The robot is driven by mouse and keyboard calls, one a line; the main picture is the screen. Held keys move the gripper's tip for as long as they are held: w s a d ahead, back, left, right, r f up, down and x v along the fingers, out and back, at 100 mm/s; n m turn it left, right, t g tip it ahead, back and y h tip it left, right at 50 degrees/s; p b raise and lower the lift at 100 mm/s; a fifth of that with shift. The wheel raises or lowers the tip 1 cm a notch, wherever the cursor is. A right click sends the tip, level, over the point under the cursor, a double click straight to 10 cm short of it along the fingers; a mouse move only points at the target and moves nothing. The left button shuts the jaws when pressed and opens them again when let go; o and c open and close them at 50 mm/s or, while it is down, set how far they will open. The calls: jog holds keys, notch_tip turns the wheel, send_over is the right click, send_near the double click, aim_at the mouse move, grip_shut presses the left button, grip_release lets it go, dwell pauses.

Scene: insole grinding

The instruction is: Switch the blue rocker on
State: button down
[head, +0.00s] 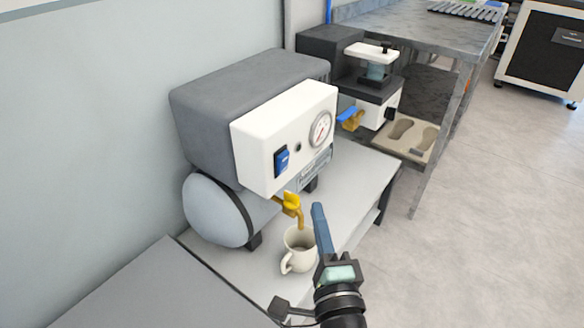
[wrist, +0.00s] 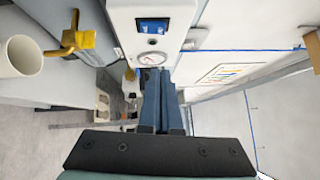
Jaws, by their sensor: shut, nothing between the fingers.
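The blue rocker (head: 281,161) sits on the left part of the white front panel (head: 250,150) of a grey machine. It also shows in the wrist view (wrist: 153,26), near the top of the picture. Whether it is on or off is too small to tell. My gripper (head: 318,208) is shut and empty, with its blue fingers pointing up, below and to the right of the rocker in the head view. In the wrist view the shut fingers (wrist: 161,75) point toward the panel and overlap the area below the gauge. The gripper appears apart from the rocker.
A round gauge (head: 320,130) is on the panel's right side. A yellow valve (head: 290,204) hangs under the panel, above a white mug (head: 298,250) close to my gripper's left. Another machine (head: 372,100) stands behind. Open floor (head: 490,200) lies to the right.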

send_near(287, 156)
jog(key=w+d, duration=0.3)
jog(key=shift+w+a+r+p, duration=0.1)
jog(key=shift+w+a+p, duration=0.2)
jog(key=shift+w+a, duration=0.55)
jog(key=shift+w+a+r+p, duration=0.15)
jog(key=shift+w+a+p, duration=0.15)
jog(key=shift+w+a, duration=0.55)
jog(key=shift+s+a, duration=0.1)
jog(key=r+p, duration=0.1)
jog(key=p, duration=0.2)
jog(key=shift+a+n+g, duration=0.2)
jog(key=shift+n+g, duration=0.1)
jog(key=shift+f, duration=0.35)
